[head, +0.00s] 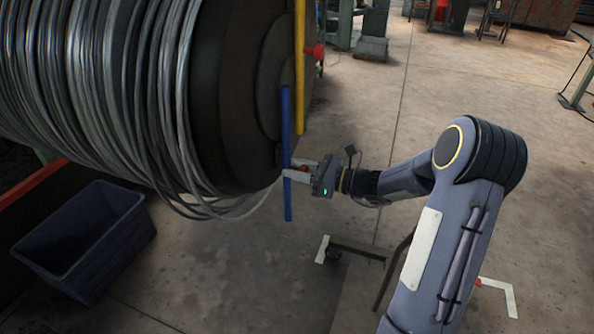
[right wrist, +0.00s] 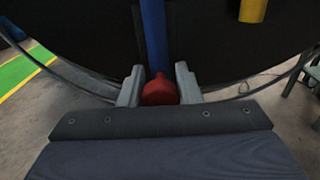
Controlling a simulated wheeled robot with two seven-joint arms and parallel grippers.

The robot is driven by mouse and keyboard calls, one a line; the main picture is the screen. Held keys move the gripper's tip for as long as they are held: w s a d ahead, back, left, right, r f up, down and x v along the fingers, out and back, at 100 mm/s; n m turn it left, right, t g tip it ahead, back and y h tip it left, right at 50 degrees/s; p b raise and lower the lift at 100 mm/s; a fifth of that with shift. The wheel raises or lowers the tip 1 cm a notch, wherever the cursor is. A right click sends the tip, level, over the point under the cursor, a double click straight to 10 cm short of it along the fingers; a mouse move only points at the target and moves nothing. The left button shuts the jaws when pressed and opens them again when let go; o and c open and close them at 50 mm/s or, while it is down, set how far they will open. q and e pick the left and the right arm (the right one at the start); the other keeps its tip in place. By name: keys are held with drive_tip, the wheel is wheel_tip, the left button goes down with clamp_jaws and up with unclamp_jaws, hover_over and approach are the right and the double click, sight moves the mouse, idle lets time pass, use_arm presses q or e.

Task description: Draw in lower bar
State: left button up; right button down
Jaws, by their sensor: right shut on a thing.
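The lower bar is blue (head: 287,120) and hangs nearly upright in front of the right end face of the large dark drum (head: 235,100). Its red knob (right wrist: 160,91) shows between the two grey fingers in the right wrist view. My right gripper (head: 297,170) is shut on this red knob, low on the blue bar. The blue bar also shows behind the knob in the right wrist view (right wrist: 154,35). A yellow bar (head: 300,70) with its own red knob (head: 316,51) stands higher on the drum face. My left gripper is not in view.
Grey wire (head: 150,90) is wound round the drum, with loose loops below. A dark blue crate (head: 85,240) stands on the floor at lower left. Green machine stands (head: 372,35) are at the back.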

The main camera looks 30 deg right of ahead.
wheel_tip(320, 180, up, 16)
drive_tip(key=p, duration=0.9)
drive_tip(key=shift+r+p, duration=0.2)
drive_tip(key=shift+p, duration=0.1)
drive_tip(key=shift+w, duration=0.1)
drive_tip(key=c, duration=1.5)
unclamp_jaws()
drive_tip(key=o, duration=0.4)
drive_tip(key=shift+f, duration=0.2)
drive_tip(key=shift+d, duration=0.1)
drive_tip(key=v, duration=0.8)
drive_tip(key=shift+f, duration=0.1)
